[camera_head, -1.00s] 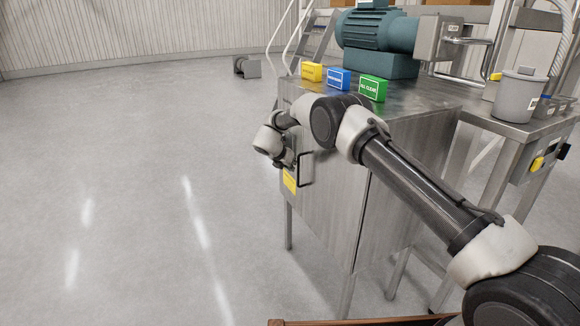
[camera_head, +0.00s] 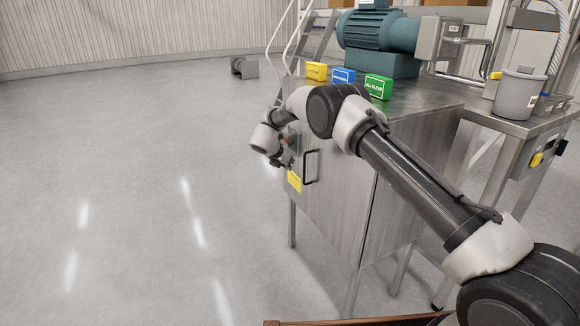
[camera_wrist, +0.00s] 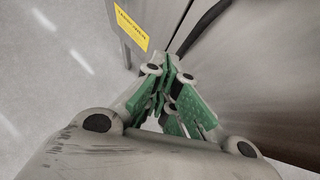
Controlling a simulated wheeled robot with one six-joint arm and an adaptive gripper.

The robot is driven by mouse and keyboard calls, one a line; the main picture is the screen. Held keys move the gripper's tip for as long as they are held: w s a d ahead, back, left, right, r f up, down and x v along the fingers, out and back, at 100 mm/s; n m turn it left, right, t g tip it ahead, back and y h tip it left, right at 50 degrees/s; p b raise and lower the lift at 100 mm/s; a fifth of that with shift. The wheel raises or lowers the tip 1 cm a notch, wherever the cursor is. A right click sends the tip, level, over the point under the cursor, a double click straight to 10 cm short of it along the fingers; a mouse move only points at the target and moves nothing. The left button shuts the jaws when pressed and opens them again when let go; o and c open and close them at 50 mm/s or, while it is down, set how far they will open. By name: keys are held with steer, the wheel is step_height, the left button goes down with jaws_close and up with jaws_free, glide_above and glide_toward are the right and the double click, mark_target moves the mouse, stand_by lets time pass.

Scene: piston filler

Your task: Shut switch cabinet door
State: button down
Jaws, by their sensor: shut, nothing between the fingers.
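The grey metal switch cabinet (camera_head: 405,150) stands right of centre in the head view. Its front door panel (camera_head: 335,215) carries a black bar handle (camera_head: 311,167), with a yellow label (camera_head: 294,182) to the handle's left. My gripper (camera_head: 284,160) is at the front near the label and handle, partly hidden by my wrist. In the wrist view my gripper (camera_wrist: 168,80) has its green-padded fingers together and empty. The label (camera_wrist: 132,28) is ahead to its left and the dark handle (camera_wrist: 205,25) ahead to its right. A dark seam runs between them. Whether the door is fully closed, I cannot tell.
Yellow (camera_head: 316,71), blue (camera_head: 343,76) and green (camera_head: 378,87) blocks and a teal motor (camera_head: 380,40) sit on the cabinet top. A side table with a grey pot (camera_head: 516,95) stands at the right. The floor (camera_head: 120,180) to the left is open.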

steer(key=s+a+r, duration=0.3)
steer(key=a+r, duration=0.2)
steer(key=w+a+f+n+t+y, duration=0.25)
steer(key=a+n+y, duration=0.25)
steer(key=n, duration=0.9)
steer(key=s+d+r+n+g+y, duration=0.3)
steer(key=s+r+n+y, duration=0.3)
steer(key=s+r+n, duration=0.65)
steer(key=s+d+r+n+g+h, duration=0.1)
steer(key=s+d+r+n, duration=0.4)
steer(key=s+d, duration=0.8)
steer(key=s+d+r+n+h, duration=0.3)
steer(key=s+d+r+n, duration=0.2)
steer(key=s+d, duration=0.8)
steer(key=s+d+r+n+g+h, duration=0.1)
steer(key=s+d+r+n, duration=0.5)
steer(key=s+d, duration=0.8)
steer(key=shift+s+g+h, duration=0.35)
steer(key=shift+s+h, duration=0.25)
steer(key=shift+s, duration=2.5)
